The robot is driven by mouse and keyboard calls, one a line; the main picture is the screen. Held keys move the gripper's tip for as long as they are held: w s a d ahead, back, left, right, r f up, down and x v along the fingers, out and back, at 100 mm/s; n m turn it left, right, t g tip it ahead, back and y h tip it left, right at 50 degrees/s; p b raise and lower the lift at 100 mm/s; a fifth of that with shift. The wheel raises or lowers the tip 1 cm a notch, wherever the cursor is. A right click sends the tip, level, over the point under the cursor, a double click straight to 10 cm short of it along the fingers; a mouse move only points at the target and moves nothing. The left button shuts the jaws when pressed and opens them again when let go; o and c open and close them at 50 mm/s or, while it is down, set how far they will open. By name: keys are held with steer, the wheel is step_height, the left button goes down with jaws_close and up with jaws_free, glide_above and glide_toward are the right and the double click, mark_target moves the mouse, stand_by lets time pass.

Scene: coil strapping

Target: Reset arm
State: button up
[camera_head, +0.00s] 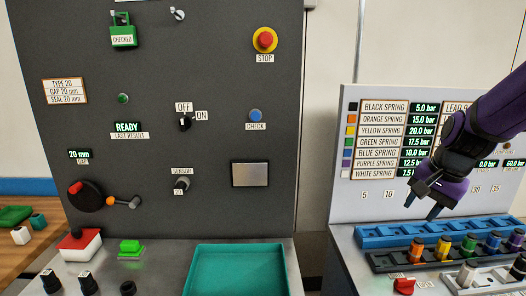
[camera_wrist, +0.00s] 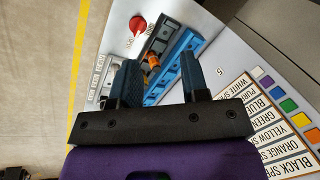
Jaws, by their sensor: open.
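My gripper (camera_head: 422,208) is on the right of the head view, at the end of my purple arm. It hangs in front of the spring pressure board (camera_head: 350,150), above the blue rack (camera_head: 400,234). In the wrist view my gripper (camera_wrist: 160,65) shows two dark fingers apart, with nothing held between them. An orange spring piece (camera_wrist: 153,61) in the rack shows beyond the fingers.
Coloured springs stand in a black rack (camera_head: 390,262) below my gripper. The dark control panel (camera_head: 215,100) with a READY display stands at left. An empty teal tray (camera_head: 240,250) lies before it. Green and white pieces sit on the wooden table (camera_head: 25,252).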

steer(key=s+a+r+n+t+h, duration=0.1)
steer(key=s+r+n, duration=0.3)
steer(key=s, duration=0.5)
steer(key=s+a+r+n+t, duration=0.1)
steer(key=s+a+r+n, duration=0.2)
steer(key=s+r+n, duration=0.2)
steer(key=s+r, duration=0.2)
steer(key=s, duration=0.2)
steer(key=shift+s+t+h, duration=0.25)
steer(key=shift+t+h, duration=0.15)
